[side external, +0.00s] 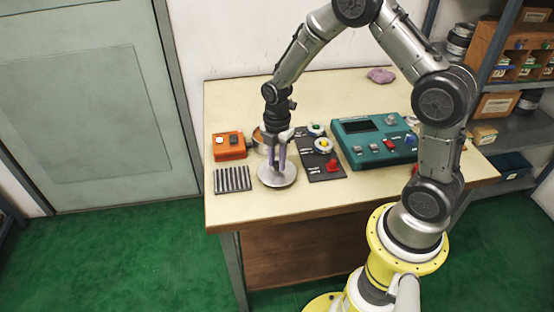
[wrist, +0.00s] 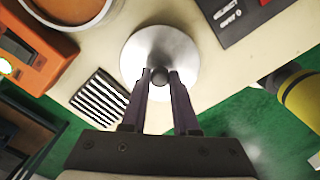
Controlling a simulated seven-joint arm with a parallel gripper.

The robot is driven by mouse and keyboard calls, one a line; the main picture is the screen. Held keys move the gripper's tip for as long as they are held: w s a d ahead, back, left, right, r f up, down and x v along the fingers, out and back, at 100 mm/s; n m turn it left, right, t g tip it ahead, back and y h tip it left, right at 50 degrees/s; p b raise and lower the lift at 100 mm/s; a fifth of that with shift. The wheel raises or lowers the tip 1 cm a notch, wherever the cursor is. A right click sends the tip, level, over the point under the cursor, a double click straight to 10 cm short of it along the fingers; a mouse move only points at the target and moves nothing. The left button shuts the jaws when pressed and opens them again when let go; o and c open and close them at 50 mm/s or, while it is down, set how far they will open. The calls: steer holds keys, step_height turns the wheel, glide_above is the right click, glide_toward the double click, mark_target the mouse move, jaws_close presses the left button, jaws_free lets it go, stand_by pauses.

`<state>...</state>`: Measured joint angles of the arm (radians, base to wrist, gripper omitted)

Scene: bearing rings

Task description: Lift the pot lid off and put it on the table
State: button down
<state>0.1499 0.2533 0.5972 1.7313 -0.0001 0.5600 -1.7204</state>
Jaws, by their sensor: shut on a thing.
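The pot lid (wrist: 162,50) is a round, shiny metal disc with a dark knob in its middle. In the side view the lid (side external: 278,178) is low over the front part of the table; I cannot tell whether it touches the tabletop. My gripper (side external: 279,165) points down above it, and in the wrist view my gripper (wrist: 159,78) is shut on the knob. In the side view the pot (side external: 261,139) is mostly hidden behind my gripper.
An orange box (side external: 229,146) and a dark striped rack (side external: 232,180) stand left of the lid. A dark panel (side external: 322,168) with knobs and a red button lies to its right, with a teal console (side external: 372,142) beyond. The table's front edge (side external: 300,211) is close.

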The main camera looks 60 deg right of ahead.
steer(key=shift+f, duration=0.65)
stand_by(0.6)
steer(key=c, duration=0.6)
jaws_free()
steer(key=shift+r, duration=3.75)
